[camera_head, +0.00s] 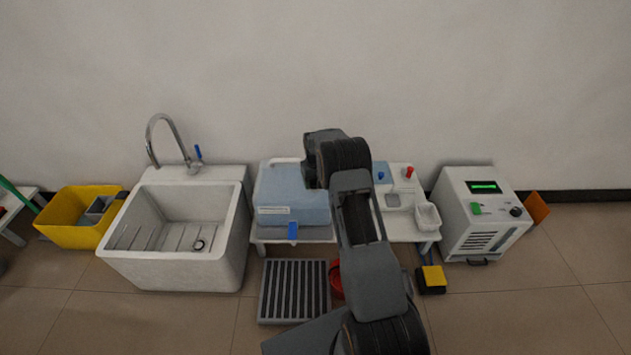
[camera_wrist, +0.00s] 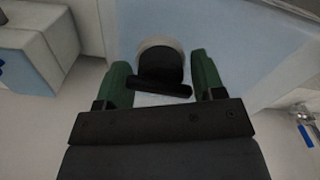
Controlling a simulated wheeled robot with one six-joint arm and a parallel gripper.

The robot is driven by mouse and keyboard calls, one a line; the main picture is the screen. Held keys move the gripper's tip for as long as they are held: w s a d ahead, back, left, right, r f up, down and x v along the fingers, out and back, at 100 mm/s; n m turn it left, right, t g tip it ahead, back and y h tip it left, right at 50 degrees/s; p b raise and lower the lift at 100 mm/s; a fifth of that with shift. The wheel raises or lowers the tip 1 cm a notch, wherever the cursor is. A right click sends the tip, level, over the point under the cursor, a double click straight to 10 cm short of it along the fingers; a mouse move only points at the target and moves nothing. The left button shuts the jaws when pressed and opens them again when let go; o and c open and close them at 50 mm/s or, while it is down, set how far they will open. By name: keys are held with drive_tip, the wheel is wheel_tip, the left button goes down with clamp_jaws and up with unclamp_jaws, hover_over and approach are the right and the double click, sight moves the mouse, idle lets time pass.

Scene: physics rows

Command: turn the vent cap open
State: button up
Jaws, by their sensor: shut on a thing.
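The vent cap (camera_wrist: 160,66) is a dark round knob with a flat bar across its near side, in front of a pale ring on a light blue surface in the wrist view. My gripper (camera_wrist: 161,62) has its two green fingers on either side of the cap and is shut on it. The light blue box (camera_head: 285,208) stands on a white bench in the head view. My arm reaches over the box's right part there and hides the cap and fingertips. How far the cap is turned cannot be told.
A white sink (camera_head: 228,240) stands left of the bench (camera_head: 424,236). A white device with a green display (camera_head: 485,187) stands right. On the bench's right are a white tray (camera_head: 428,217) and small red and blue parts. A dark grate (camera_head: 294,291) lies on the floor in front.

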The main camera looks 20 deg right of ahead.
drive_tip(key=m, duration=0.4)
drive_tip(key=shift+a+p, duration=0.1)
drive_tip(key=shift+p, duration=0.3)
drive_tip(key=m, duration=0.4)
drive_tip(key=shift+m, duration=0.4)
drive_tip(key=m, duration=0.4)
drive_tip(key=shift+w+p, duration=0.1)
drive_tip(key=shift+p, duration=0.25)
drive_tip(key=shift+m, duration=2.1)
drive_tip(key=o, duration=0.6)
drive_tip(key=shift+r, duration=0.1)
wheel_tip(320, 180, up, 14)
drive_tip(key=p, duration=0.3)
drive_tip(key=shift+p, duration=0.35)
